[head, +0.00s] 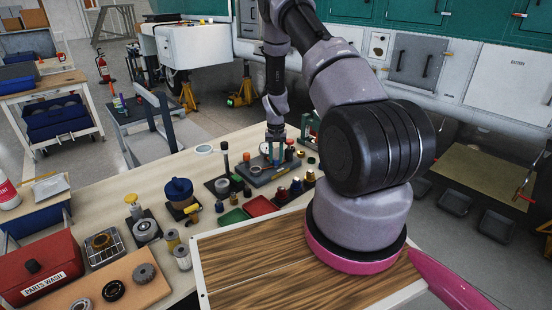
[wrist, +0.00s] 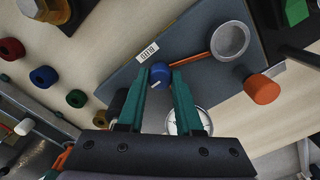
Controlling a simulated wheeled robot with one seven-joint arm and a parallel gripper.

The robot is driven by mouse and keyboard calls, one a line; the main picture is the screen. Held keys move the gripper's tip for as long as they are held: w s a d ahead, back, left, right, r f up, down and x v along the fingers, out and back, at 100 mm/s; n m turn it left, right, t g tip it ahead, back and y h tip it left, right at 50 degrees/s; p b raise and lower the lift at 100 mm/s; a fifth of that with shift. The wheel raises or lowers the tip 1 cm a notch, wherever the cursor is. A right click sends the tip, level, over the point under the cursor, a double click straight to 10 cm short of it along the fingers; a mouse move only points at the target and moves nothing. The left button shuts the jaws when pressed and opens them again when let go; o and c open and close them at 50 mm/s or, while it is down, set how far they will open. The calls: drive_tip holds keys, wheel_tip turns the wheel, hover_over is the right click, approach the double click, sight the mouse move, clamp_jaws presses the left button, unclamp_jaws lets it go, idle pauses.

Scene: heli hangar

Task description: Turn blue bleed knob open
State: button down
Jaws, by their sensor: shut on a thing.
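The blue bleed knob (wrist: 160,74) is a small round knob with a pale mark, on a dark grey plate (wrist: 120,82) beside a small white label (wrist: 148,50). My gripper (wrist: 164,77) has its two green fingers around the knob, one fingertip on each side, and is shut on it. In the head view my gripper (head: 275,145) points down over the grey plate (head: 258,177) on the bench, and the knob cannot be made out there.
A white gauge (wrist: 190,120) sits close beside the fingers. An orange knob (wrist: 262,89) and a grey cup (wrist: 230,40) stand on the plate's right. Red, blue and green caps (wrist: 43,76) lie left. Red and green trays (head: 260,206) are in front.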

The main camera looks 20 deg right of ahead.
sight(276, 159)
drive_tip(key=c, duration=0.6)
unclamp_jaws()
wheel_tip(276, 159, up, 11)
drive_tip(key=shift+f, duration=0.1)
idle(0.3)
